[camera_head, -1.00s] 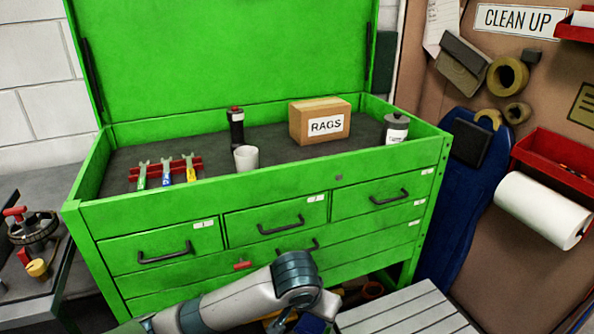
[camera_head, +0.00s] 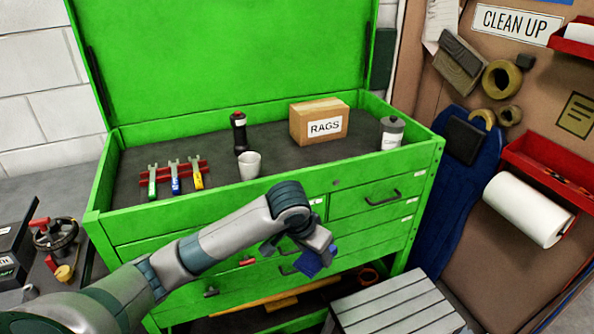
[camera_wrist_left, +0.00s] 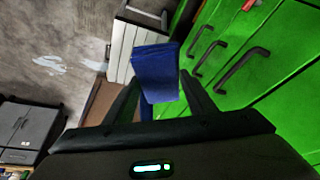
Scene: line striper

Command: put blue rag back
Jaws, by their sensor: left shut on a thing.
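The blue rag (camera_head: 318,262) hangs from my left gripper (camera_head: 312,246), in front of the green chest's drawers in the head view. In the left wrist view the blue rag (camera_wrist_left: 155,72) sits between the fingers of my left gripper (camera_wrist_left: 156,92), which is shut on it. A cardboard box labelled RAGS (camera_head: 319,122) stands on the dark top of the green tool chest (camera_head: 372,222), behind and above the gripper. The box's top looks closed, though I cannot tell for certain. My right gripper is not in view.
On the chest top stand a white cup (camera_head: 249,166), a black bottle (camera_head: 239,133), a grey canister (camera_head: 391,132) and a red rack (camera_head: 186,170) with wrenches. The raised lid (camera_head: 220,60) is behind. A slatted grey stool (camera_head: 398,305) stands at the front right.

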